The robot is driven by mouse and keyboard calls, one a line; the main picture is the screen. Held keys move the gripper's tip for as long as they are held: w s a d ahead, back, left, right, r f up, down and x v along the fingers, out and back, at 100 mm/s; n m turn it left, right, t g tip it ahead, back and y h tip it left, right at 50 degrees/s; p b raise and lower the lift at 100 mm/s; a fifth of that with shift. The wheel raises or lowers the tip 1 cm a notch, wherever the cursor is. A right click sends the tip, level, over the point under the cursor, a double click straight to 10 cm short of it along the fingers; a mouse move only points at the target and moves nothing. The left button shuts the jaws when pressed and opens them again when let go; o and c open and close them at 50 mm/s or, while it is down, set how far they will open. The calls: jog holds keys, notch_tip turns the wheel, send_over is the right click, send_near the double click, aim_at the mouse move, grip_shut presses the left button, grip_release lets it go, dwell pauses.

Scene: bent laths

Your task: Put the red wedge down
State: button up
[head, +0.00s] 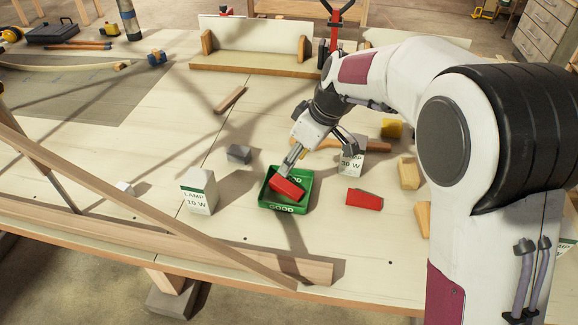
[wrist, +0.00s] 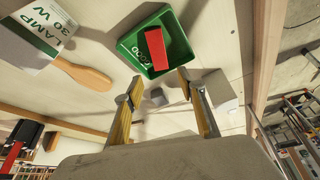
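A red wedge (head: 287,188) lies in the green tray marked GOOD (head: 285,209), tilted across its floor in the head view. In the wrist view the red wedge (wrist: 171,42) shows beyond my fingertips, inside the green tray (wrist: 131,46). My gripper (head: 291,163) is over the tray, just above and behind the wedge. In the wrist view my gripper (wrist: 159,77) has its two fingers apart with nothing between them. A second red block (head: 364,198) lies on the table right of the tray.
A lamp box (head: 199,192) stands left of the tray and another lamp box (head: 351,162) behind it to the right. A grey block (head: 239,154) lies behind left. Wooden blocks (head: 409,173) lie right. Long laths (head: 150,210) cross the front left.

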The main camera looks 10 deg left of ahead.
jog(key=shift+v, duration=1.15)
jog(key=s+d+r+m+t+h, duration=0.1)
jog(key=s+d+r+m, duration=0.2)
jog(key=s+d+r, duration=0.3)
jog(key=s+d+r+m+t, duration=0.1)
jog(key=s+d+r+m, duration=0.2)
jog(key=s+d, duration=0.45)
jog(key=s+d+f+m+t+h, duration=0.1)
jog(key=s+d+m+t+h, duration=0.1)
jog(key=s+d+m, duration=0.5)
jog(key=shift+s+d+f+m+h, duration=0.3)
jog(key=shift+s+d+h, duration=0.2)
jog(key=shift+s+d, duration=3.2)
jog(key=shift+s+a, duration=0.85)
